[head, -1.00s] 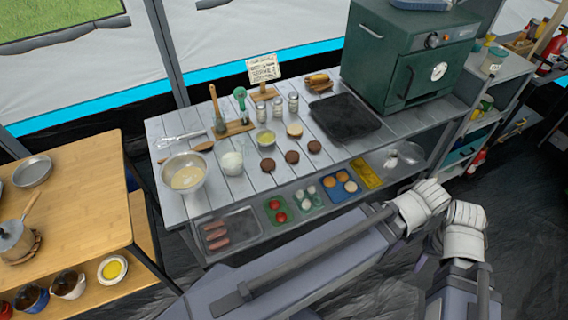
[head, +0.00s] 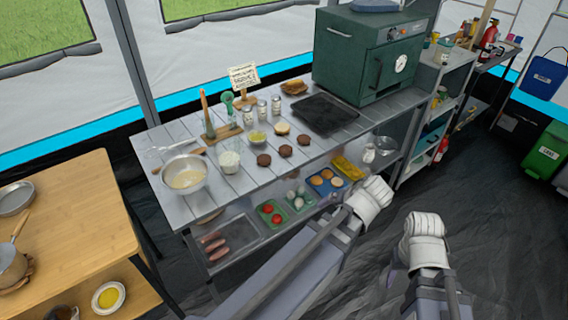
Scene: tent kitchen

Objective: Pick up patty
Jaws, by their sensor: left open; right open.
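Three dark brown patties lie in a row on the grey plank table (head: 222,183) in the head view: a left patty (head: 263,160), a middle patty (head: 285,151) and a right patty (head: 304,139). My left gripper (head: 372,197) is in front of the table's near edge, to the right of and nearer than the patties, and touches none of them. My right gripper (head: 425,228) is further right over the dark floor. Both are open and seem empty; their fingertips are hard to make out.
A bun (head: 282,128) and a small bowl (head: 257,138) sit behind the patties. A mixing bowl (head: 185,175) stands left, a black griddle tray (head: 325,113) right, beside a green oven (head: 365,60). A lower shelf holds food trays (head: 270,213). A wooden table (head: 80,205) stands at left.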

